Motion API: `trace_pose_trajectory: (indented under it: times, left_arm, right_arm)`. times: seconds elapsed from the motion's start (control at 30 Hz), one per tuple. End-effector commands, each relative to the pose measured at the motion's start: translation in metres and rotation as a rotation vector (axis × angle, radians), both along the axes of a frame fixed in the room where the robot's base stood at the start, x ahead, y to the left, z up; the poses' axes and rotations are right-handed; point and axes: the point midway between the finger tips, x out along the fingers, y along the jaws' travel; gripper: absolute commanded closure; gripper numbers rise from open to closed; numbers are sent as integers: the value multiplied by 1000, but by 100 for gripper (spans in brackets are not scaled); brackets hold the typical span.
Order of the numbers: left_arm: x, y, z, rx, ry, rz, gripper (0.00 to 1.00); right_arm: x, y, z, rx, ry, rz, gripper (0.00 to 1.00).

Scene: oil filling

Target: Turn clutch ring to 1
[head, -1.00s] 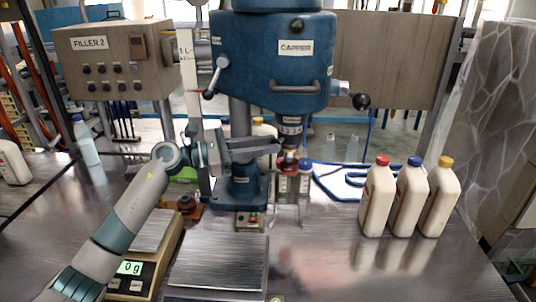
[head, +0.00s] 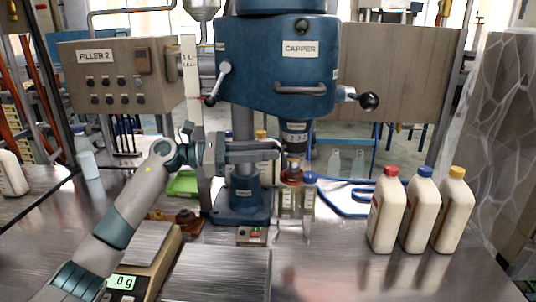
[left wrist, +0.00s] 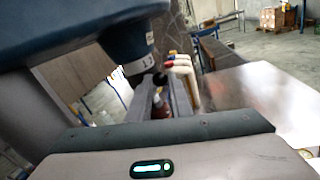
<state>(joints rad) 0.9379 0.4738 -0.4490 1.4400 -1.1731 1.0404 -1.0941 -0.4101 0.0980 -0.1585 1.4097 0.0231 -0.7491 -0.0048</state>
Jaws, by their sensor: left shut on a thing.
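The clutch ring (head: 296,138) is a dark ring with a pale numbered band under the blue capper head (head: 278,65). It also shows in the left wrist view (left wrist: 138,66), beneath the capper body. My left gripper (head: 280,149) reaches in from the left, level with the ring's lower part. Its fingers (left wrist: 163,97) appear shut on the ring, though the contact is partly hidden. Which number faces the front is too small to tell. My right gripper is not in view.
White bottles with red, blue and yellow caps (head: 420,212) stand at right. A scale (head: 150,245) is at front left.

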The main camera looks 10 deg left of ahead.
Motion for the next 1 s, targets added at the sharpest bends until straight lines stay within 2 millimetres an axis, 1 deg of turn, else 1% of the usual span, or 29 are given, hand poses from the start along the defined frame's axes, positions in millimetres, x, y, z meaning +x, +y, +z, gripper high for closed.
trace_pose_trajectory:
  times: [0.3, 0.33, 0.4, 0.77, 0.87, 1.0]
  left_arm:
    - [1, 1, 1, 0, 0, 2, 100]
    - [1, 1, 1, 0, 0, 2, 76]
    - [1, 1, 1, 0, 0, 2, 62]
    - [0, 2, 0, 0, 0, 0, 62]
    - [-1, 6, -1, 1, 0, 1, 62]
    - [-4, 18, -2, 2, 0, 2, 62]
  right_arm:
    - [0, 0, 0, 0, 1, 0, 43]
    - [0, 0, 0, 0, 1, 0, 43]
    - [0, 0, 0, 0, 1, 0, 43]
    - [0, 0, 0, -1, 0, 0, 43]
    - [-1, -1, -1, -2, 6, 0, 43]
    - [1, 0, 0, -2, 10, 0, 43]
